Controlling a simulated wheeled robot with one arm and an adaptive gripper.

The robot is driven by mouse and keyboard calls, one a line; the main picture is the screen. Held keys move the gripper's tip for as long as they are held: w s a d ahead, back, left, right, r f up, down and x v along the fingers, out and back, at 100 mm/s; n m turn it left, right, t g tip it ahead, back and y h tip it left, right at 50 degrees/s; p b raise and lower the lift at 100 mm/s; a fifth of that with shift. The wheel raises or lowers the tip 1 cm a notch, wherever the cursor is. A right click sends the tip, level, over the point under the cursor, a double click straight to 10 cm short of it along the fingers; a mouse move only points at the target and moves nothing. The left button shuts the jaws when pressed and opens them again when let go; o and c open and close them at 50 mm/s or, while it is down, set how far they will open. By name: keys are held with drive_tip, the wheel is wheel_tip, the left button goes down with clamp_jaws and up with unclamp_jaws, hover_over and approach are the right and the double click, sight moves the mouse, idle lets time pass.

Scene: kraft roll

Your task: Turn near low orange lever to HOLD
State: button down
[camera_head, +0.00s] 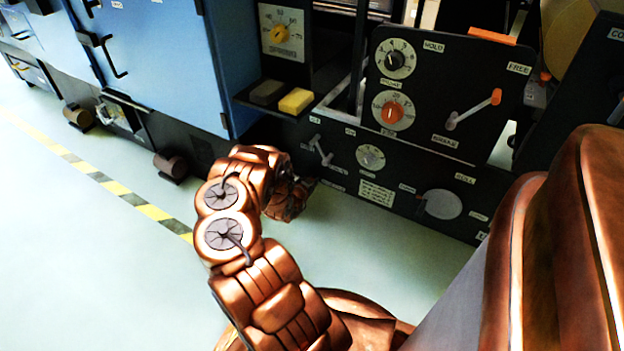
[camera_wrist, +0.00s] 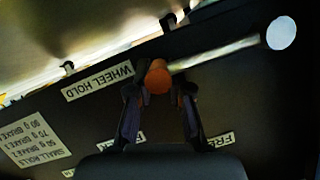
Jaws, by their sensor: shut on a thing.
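In the wrist view the lever has an orange knob (camera_wrist: 158,77) and a pale rod running up and right to a light round hub (camera_wrist: 281,32). My gripper (camera_wrist: 159,92) is shut on the lever at its knob end, one finger on each side. A WHEEL HOLD label (camera_wrist: 98,82) lies just left of the knob. A partly hidden label reading FRE… (camera_wrist: 215,142) lies below, right of the right finger. In the head view my gripper (camera_head: 299,193) is at the low dark panel (camera_head: 340,180); the gripped lever cannot be made out there.
A printed card (camera_wrist: 33,143) reading SMALL ROLLS is at lower left in the wrist view. In the head view, another orange-tipped lever (camera_head: 473,110) sits on the upper panel. A shelf holds a yellow block (camera_head: 296,101) and a brown block (camera_head: 266,92). Pale floor (camera_head: 120,260) is clear at left.

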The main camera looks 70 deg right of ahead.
drive_tip(key=shift+w+a+f, duration=0.5)
drive_tip(key=shift+w+f, duration=0.05)
drive_tip(key=shift+f, duration=0.15)
drive_tip(key=c, duration=1.5)
unclamp_jaws()
drive_tip(key=o, duration=0.5)
drive_tip(key=shift+a+f+y, duration=0.1)
drive_tip(key=shift+f+y, duration=0.2)
drive_tip(key=shift+f, duration=0.05)
drive_tip(key=shift+c, duration=0.2)
drive_tip(key=shift+f, duration=0.1)
drive_tip(key=shift+a, duration=0.15)
drive_tip(key=s+r+v, duration=0.1)
drive_tip(key=v, duration=1)
drive_tip(key=shift+d+r, duration=0.3)
drive_tip(key=shift+r, duration=0.05)
